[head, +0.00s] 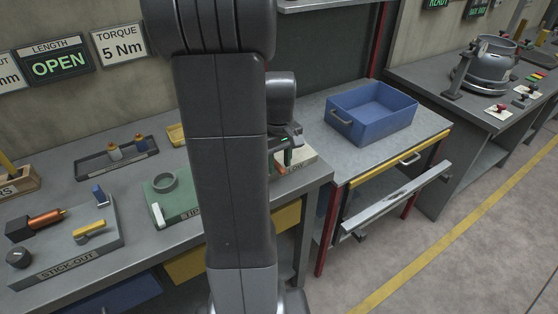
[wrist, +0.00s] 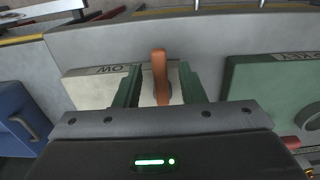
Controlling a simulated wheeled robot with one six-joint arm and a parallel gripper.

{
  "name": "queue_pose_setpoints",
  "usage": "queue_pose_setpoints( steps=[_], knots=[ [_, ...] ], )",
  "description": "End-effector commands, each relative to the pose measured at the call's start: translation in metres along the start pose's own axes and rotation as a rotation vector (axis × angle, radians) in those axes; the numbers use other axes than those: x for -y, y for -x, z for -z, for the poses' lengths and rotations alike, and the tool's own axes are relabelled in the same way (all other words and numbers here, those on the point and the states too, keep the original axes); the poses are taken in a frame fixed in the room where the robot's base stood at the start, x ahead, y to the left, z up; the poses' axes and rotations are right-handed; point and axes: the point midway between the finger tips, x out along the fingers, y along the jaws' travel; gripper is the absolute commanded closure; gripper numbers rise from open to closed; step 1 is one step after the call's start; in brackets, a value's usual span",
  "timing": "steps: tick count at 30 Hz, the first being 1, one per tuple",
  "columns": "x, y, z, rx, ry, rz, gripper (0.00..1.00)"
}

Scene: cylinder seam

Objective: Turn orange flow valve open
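My gripper (wrist: 158,85) is open, with one green finger on each side of the handle. A gap shows between the handle and each finger. The fingers hide parts of the plate. In the head view, my gripper (head: 288,141) is over the cream plate (head: 305,156) at the bench's right end, and my arm hides much of that area.
A green block (head: 172,194) with a ring is left of my arm; it also shows in the wrist view (wrist: 262,85). A blue bin (head: 372,113) stands on the side table (head: 420,128) to the right. A stick-out fixture (head: 66,243) sits front left.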

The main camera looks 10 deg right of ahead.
Motion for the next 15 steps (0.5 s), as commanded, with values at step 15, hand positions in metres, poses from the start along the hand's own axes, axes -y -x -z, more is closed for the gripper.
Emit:
queue_pose_setpoints(
  steps=[15],
  knots=[
    [-0.0002,0.0004,0.0000,0.000,0.004,0.000,1.00]
  ],
)
